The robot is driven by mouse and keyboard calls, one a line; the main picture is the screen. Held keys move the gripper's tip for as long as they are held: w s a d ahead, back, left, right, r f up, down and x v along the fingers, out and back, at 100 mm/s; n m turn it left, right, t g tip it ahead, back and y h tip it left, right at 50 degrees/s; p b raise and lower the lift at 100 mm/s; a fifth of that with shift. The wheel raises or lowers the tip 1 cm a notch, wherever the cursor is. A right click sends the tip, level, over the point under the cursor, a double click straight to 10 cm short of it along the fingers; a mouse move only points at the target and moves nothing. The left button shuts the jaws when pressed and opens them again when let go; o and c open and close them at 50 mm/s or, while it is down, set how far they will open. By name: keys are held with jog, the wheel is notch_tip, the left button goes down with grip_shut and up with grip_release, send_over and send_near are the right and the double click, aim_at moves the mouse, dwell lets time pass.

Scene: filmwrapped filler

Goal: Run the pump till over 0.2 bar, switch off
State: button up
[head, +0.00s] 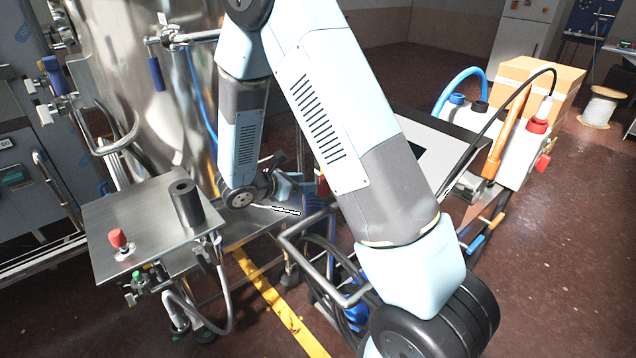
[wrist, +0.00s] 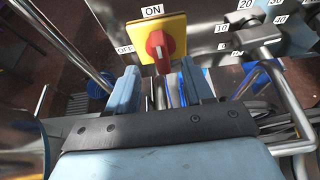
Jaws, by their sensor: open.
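In the wrist view a red rotary switch (wrist: 157,45) sits on a yellow plate (wrist: 176,28), with an ON label above it and an OFF label to its left. Its red handle stands about upright in the picture, in line with ON. My gripper (wrist: 160,70) is open, with one blue finger on each side of the handle's lower end. In the head view my gripper (head: 284,186) is by the cart's far side, partly hidden by my arm. The switch is hidden there, and no pressure reading is legible.
Numbered knobs (wrist: 244,18) sit right of the switch, near bent metal pipes (wrist: 270,75). A steel side table (head: 135,215) with a red button (head: 118,238) and black cylinder (head: 186,203) is at left.

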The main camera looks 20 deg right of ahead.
aim_at(320, 182)
jog(key=x, duration=0.7)
